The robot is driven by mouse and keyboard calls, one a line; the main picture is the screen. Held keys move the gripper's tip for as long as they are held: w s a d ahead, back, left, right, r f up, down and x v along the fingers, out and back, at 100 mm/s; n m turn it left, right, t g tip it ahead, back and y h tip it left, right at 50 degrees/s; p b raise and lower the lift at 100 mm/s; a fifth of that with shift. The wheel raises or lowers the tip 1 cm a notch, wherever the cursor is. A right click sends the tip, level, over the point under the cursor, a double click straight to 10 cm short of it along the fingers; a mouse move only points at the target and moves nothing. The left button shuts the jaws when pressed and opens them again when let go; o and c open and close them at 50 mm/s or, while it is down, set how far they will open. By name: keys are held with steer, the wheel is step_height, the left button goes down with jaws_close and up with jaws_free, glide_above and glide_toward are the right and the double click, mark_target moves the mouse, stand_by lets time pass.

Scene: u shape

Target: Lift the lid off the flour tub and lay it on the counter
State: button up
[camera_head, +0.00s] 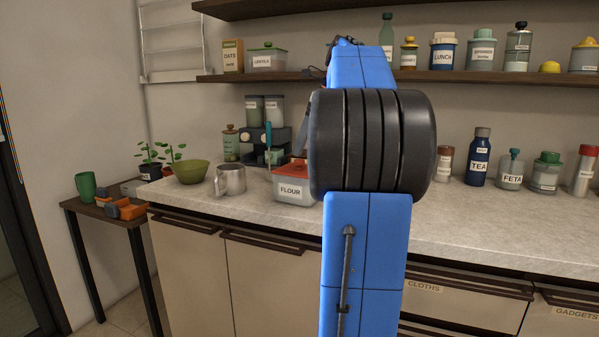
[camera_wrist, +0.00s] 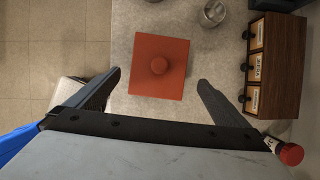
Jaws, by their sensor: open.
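The flour tub (camera_head: 292,190) stands on the counter (camera_head: 470,232) near its front edge, with a white FLOUR label and a red lid on top. In the head view my arm hides its right part. In the wrist view I look down on the square red lid (camera_wrist: 146,78) with its round knob (camera_wrist: 159,65). The lid sits on the tub. My gripper (camera_wrist: 160,82) is open and empty, with its fingers spread wider than the lid and the lid between and beyond the tips. I cannot tell the exact height above it.
A metal mug (camera_head: 230,180) and a green bowl (camera_head: 190,172) stand left of the tub. A small drawer box (camera_wrist: 272,65) is to the right in the wrist view, with a red-capped jar (camera_wrist: 290,154) near it. Counter between tub and drawer box looks clear.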

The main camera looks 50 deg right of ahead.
mark_target(303, 160)
steer(key=shift+x, duration=3.5)
steer(key=shift+a, duration=0.1)
steer(key=c, duration=0.8)
steer(key=shift+o, duration=0.2)
steer(key=shift+r, duration=0.1)
